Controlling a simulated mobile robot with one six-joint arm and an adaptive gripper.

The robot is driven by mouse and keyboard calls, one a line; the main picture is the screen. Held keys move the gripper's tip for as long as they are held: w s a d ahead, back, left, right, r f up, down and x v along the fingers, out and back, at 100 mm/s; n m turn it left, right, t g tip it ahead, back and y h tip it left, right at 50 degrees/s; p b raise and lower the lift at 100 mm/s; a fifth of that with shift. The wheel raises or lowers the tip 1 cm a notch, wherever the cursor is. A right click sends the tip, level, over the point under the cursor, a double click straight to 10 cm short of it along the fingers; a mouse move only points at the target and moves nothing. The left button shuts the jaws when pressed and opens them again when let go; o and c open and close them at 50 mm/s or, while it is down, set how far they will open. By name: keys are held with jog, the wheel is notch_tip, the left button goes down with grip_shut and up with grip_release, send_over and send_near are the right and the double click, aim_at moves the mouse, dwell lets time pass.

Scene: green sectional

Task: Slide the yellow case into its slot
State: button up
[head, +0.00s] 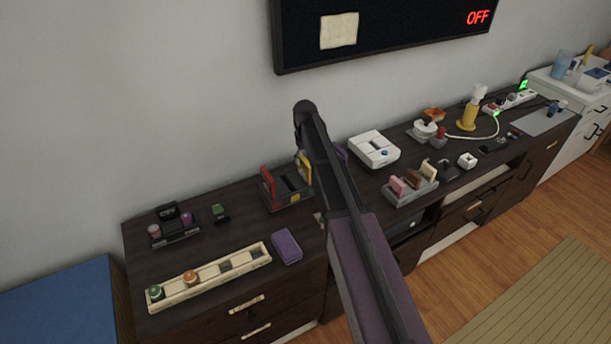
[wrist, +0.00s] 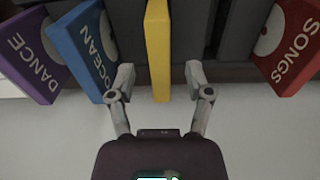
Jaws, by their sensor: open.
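The yellow case (wrist: 158,40) stands edge-on in the wrist view, between my two fingers. My gripper (wrist: 160,74) is open, one finger on each side of the case with a visible gap at both sides. In the head view the yellow case (head: 305,165) shows beside my arm, at the right of a dark slotted rack (head: 285,196). A red SONGS case (wrist: 291,45) is at the other side of the slots. My fingers are hidden behind my arm in the head view.
A blue OCEAN case (wrist: 88,50) and a purple DANCE case (wrist: 38,55) lie close beside the yellow one. A purple box (head: 287,247) and a cream tray (head: 210,276) sit front left. A white device (head: 374,150) stands right of my arm.

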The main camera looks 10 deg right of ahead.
aim_at(305, 169)
jog(key=shift+f, duration=0.1)
jog(key=shift+f+b, duration=2.5)
jog(key=shift+b, duration=0.1)
grip_shut()
